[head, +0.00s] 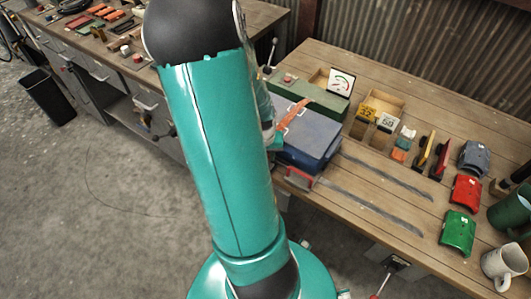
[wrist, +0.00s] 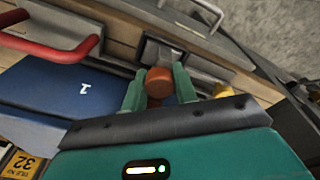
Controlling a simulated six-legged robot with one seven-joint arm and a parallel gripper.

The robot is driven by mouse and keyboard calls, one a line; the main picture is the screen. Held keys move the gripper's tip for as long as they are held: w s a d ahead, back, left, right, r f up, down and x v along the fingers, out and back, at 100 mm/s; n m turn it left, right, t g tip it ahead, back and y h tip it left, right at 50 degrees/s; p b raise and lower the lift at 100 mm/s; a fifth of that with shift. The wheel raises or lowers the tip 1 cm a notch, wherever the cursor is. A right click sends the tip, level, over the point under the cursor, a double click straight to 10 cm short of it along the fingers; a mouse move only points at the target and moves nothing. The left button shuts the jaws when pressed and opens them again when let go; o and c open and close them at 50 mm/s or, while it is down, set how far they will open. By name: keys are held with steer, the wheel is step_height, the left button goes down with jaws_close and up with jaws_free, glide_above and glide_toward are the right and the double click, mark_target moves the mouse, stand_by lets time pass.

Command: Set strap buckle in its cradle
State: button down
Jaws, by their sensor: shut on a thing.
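My gripper (wrist: 159,94) shows two teal fingers in the wrist view, shut on a brown-orange piece (wrist: 158,76), which looks like the strap buckle. In the head view my gripper (head: 274,141) is mostly hidden behind my arm, at the left edge of a blue case (head: 312,128). An orange-brown strap (head: 294,116) lies across the case and runs down toward my gripper. Just beyond the held piece in the wrist view is a grey metal fitting (wrist: 160,51), possibly the cradle; I cannot tell whether they touch.
A red handle (wrist: 48,47) is at the upper left of the wrist view. Right of the case are a wooden divided tray (head: 381,108), red (head: 465,192) and green (head: 458,230) curved parts, and a mug (head: 504,260). A green box (head: 310,92) stands behind.

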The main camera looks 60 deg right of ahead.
steer(key=shift+f, duration=0.1)
steer(key=c, duration=1)
jaws_free()
steer(key=r, duration=0.4)
steer(key=a+r, duration=0.1)
steer(key=r, duration=0.4)
steer(key=a+r, duration=0.1)
steer(key=r, duration=0.3)
steer(key=shift+r, duration=0.35)
